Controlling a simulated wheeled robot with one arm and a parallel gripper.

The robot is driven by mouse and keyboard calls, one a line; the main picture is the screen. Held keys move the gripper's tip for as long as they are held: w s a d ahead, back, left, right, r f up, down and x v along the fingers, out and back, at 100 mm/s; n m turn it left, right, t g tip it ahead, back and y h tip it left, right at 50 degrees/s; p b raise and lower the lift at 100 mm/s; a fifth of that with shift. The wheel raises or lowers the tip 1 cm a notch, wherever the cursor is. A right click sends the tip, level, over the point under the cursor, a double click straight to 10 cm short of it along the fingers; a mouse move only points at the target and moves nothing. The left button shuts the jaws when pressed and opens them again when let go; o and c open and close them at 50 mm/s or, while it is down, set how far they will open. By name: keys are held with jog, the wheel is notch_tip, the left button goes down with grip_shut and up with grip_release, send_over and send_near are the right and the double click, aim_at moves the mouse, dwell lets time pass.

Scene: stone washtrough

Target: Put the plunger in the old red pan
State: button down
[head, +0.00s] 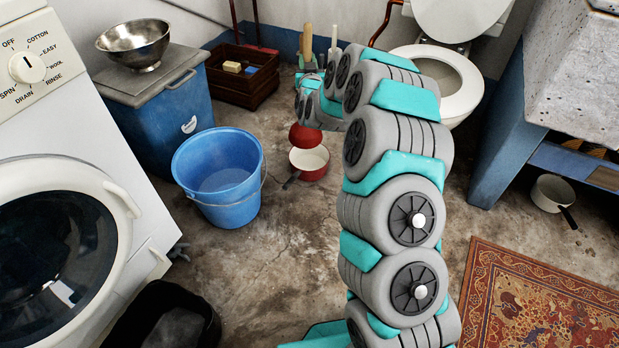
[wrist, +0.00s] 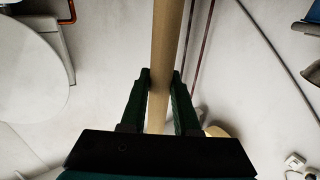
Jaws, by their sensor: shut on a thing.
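The plunger has a pale wooden handle (head: 307,42) and a red cup (head: 304,136). My gripper (head: 308,63) is shut on the handle, which stands roughly upright. In the wrist view the handle (wrist: 167,35) runs between both dark green fingers (wrist: 163,80). The old red pan (head: 311,172), cream inside with a dark handle to the left, sits on the floor. The red cup appears at the pan's far rim; I cannot tell whether it touches. My arm hides the plunger's middle.
A blue bucket (head: 222,203) stands left of the pan. A wooden crate (head: 240,92) is by the back wall, the toilet (head: 470,97) behind my arm. Floor before the red pan is clear.

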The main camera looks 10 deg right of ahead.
jog(key=shift+h, duration=0.3)
jog(key=f+b, duration=0.1)
jog(key=f, duration=0.5)
jog(key=w+f+b, duration=0.1)
jog(key=f+b, duration=0.1)
jog(key=f, duration=0.4)
jog(key=w+d+f+b, duration=0.1)
jog(key=f, duration=0.5)
jog(key=shift+f, duration=0.3)
jog(key=c, duration=0.7)
grip_release()
jog(key=shift+o, duration=0.2)
